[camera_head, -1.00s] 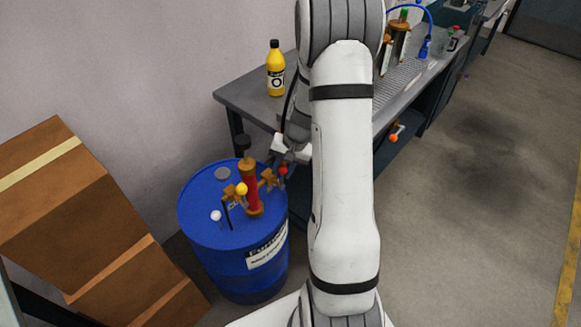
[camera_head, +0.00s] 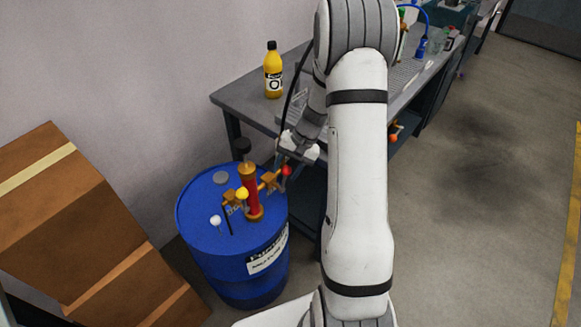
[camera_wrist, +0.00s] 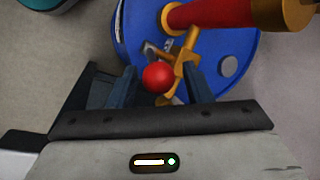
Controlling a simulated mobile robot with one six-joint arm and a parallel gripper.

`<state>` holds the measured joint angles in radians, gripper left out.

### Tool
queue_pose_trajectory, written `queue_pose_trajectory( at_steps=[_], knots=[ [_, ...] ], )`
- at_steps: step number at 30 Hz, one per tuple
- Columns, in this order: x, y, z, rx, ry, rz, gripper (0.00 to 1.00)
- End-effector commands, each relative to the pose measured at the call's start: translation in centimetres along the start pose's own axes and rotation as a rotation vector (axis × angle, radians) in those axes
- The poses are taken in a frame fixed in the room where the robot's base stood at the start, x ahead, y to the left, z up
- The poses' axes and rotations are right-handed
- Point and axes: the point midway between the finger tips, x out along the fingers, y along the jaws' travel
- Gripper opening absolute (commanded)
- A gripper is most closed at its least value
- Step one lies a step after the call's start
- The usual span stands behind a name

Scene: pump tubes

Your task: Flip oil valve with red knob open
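The red knob (camera_head: 286,171) is on the right-hand brass valve (camera_head: 270,180) of the red pump tube (camera_head: 251,192), which stands on a blue barrel (camera_head: 195,215). In the wrist view the red knob (camera_wrist: 158,77) sits between the two dark fingers of my gripper (camera_wrist: 161,78). The fingers are apart, with a gap visible on either side of the knob, the right gap wider. The brass valve body (camera_wrist: 183,64) lies just beyond the knob. In the head view my gripper (camera_head: 282,160) is just above the knob, and its fingertips are small and partly hidden.
A yellow knob (camera_head: 242,193) and a white knob (camera_head: 215,220) are left of the tube. A grey workbench (camera_head: 240,97) with a yellow bottle (camera_head: 273,72) stands behind. Cardboard boxes (camera_head: 60,220) are at the left. The floor (camera_head: 480,200) at the right is clear.

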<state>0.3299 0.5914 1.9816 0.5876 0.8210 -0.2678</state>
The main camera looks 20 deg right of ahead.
Motion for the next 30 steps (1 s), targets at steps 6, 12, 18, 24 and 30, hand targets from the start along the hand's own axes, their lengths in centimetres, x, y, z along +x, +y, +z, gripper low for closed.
queue_pose_trajectory(
  at_steps=[6, 12, 18, 24, 30],
  knots=[
    [0.1, 0.0, 0.1, -0.001, -0.004, 0.001, 0.48],
    [-1.3, -0.1, 0.0, -0.002, -0.001, 0.0, 0.48],
    [-4.8, -0.1, -0.1, -0.001, 0.0, 0.0, 0.48],
    [-7.2, -0.2, -0.2, -0.002, -0.002, 0.001, 0.48],
    [-7.7, -0.2, -0.1, -0.001, -0.004, 0.001, 0.48]
  ],
)
